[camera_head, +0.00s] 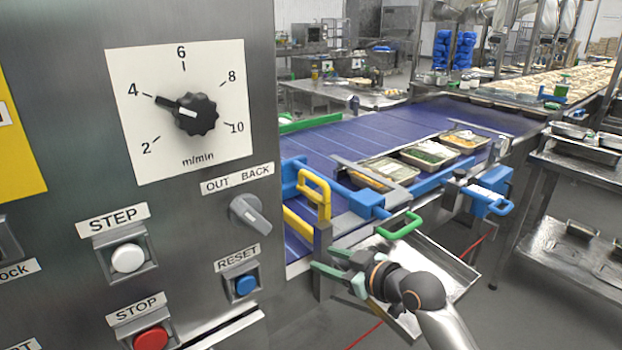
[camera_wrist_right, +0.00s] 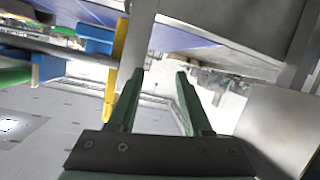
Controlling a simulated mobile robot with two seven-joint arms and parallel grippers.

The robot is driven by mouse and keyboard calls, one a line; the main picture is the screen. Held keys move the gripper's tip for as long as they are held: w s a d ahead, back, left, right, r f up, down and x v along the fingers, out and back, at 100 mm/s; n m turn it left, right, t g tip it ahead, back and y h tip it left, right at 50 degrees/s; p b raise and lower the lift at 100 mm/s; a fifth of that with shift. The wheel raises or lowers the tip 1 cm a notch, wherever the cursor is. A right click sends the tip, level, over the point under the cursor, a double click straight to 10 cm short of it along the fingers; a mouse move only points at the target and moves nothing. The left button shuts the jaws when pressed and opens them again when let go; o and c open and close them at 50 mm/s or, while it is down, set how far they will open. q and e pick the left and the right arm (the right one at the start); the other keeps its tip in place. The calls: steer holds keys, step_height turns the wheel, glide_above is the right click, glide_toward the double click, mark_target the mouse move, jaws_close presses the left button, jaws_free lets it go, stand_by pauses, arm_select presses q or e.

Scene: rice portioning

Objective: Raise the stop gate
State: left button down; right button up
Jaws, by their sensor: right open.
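What looks like the stop gate is a yellow bar with an upright yellow handle (camera_head: 317,194) at the near end of the blue conveyor belt (camera_head: 365,138). A blue bracket stands beside the handle. A yellow strip (camera_wrist_right: 122,42), apparently part of it, shows left of the fingers in the right wrist view. My right gripper (camera_head: 328,262) is open, its green fingers pointing left, below the yellow handle and near the belt's side edge. No thing shows between the fingers (camera_wrist_right: 160,75) in the right wrist view. My left gripper is out of view.
A green handle (camera_head: 400,226) sits just above my right wrist. Trays of food (camera_head: 429,154) stand on the belt behind blue side fittings (camera_head: 490,200). A control panel (camera_head: 215,295) fills the left.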

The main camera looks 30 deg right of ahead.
steer(key=w+d+r+t, duration=0.35)
steer(key=d+r, duration=0.35)
steer(key=r, duration=0.4)
steer(key=p, duration=0.1)
glide_toward(300, 171)
steer(key=shift+m+t+h, duration=0.25)
steer(key=shift+m+h, duration=0.05)
steer(key=shift+h, duration=0.1)
steer(key=w, duration=0.6)
steer(key=shift+w+f, duration=0.3)
steer(key=shift+f, duration=0.1)
steer(key=shift+c, duration=0.4)
jaws_close()
